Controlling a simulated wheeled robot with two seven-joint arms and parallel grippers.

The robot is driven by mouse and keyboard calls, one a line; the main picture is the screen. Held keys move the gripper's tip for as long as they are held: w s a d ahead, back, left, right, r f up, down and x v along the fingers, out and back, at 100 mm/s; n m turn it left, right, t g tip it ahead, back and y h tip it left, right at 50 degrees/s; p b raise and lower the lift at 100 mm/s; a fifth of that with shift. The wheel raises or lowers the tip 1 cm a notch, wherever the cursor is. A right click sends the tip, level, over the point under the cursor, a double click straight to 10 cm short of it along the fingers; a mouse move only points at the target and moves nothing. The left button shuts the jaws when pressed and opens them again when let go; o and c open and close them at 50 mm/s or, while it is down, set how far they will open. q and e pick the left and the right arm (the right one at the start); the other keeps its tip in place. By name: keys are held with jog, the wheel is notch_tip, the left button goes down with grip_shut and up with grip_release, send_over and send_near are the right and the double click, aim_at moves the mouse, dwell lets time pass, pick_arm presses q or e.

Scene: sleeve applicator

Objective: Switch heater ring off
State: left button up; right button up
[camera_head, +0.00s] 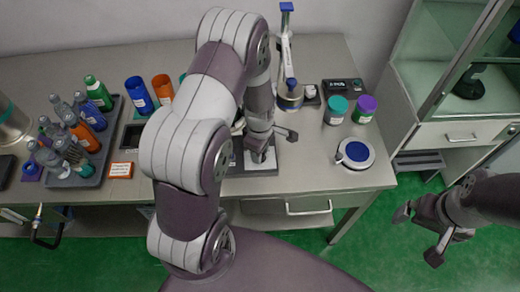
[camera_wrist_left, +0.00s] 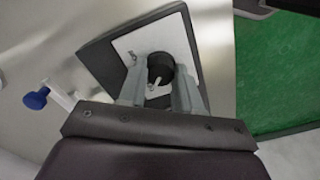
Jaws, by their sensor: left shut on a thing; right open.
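A black knob (camera_wrist_left: 158,68) with a white pointer sits on a white panel (camera_wrist_left: 140,42) on a dark-edged base (camera_wrist_left: 97,62). In the left wrist view my left gripper (camera_wrist_left: 160,88) is shut on this knob, one finger on either side. In the head view my left gripper (camera_head: 262,155) is down at the plate-like base (camera_head: 260,168), which my left arm partly hides, and the knob is hidden there. I cannot tell which part is the heater ring. My right gripper (camera_head: 418,236) is open and empty, off the table at the right.
A stand with a blue-topped post (camera_head: 286,40) rises behind my left arm. A round blue-topped device (camera_head: 355,153), a teal jar (camera_head: 336,109) and a purple jar (camera_head: 365,108) stand on the right. A bottle tray (camera_head: 100,150) is left. A glass-fronted cabinet (camera_head: 445,80) stands beyond.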

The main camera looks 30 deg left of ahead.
pick_arm(q)
jog(key=shift+w, duration=0.1)
dwell(0.3)
jog(key=o, duration=1)
jog(key=shift+o, duration=0.2)
notch_tip(320, 180, up, 13)
jog(key=shift+b, duration=0.3)
jog(key=shift+f, duration=0.15)
